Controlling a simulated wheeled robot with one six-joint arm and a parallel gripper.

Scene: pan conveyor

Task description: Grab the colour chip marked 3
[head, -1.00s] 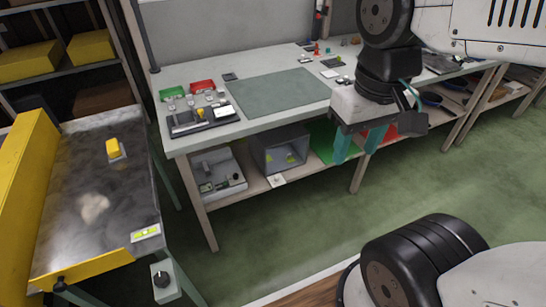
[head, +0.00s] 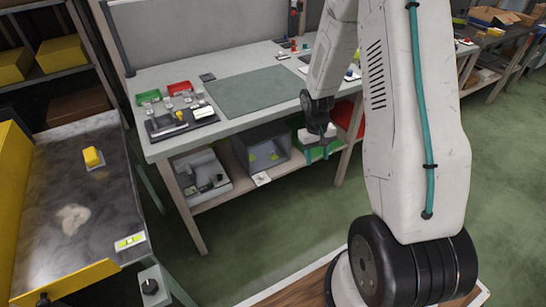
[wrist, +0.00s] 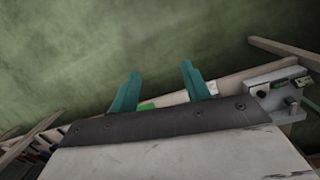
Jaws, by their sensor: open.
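I cannot pick out a chip marked 3; no number is readable in either view. Small items stand on the workbench (head: 160,78), too small to tell apart.
A conveyor (head: 35,205) at left carries a yellow block (head: 93,157) and a label plate (head: 130,241). The bench holds a green mat (head: 252,92), a red bin (head: 174,88) and a green bin (head: 148,96). A grey box (head: 262,150) sits on the lower shelf.

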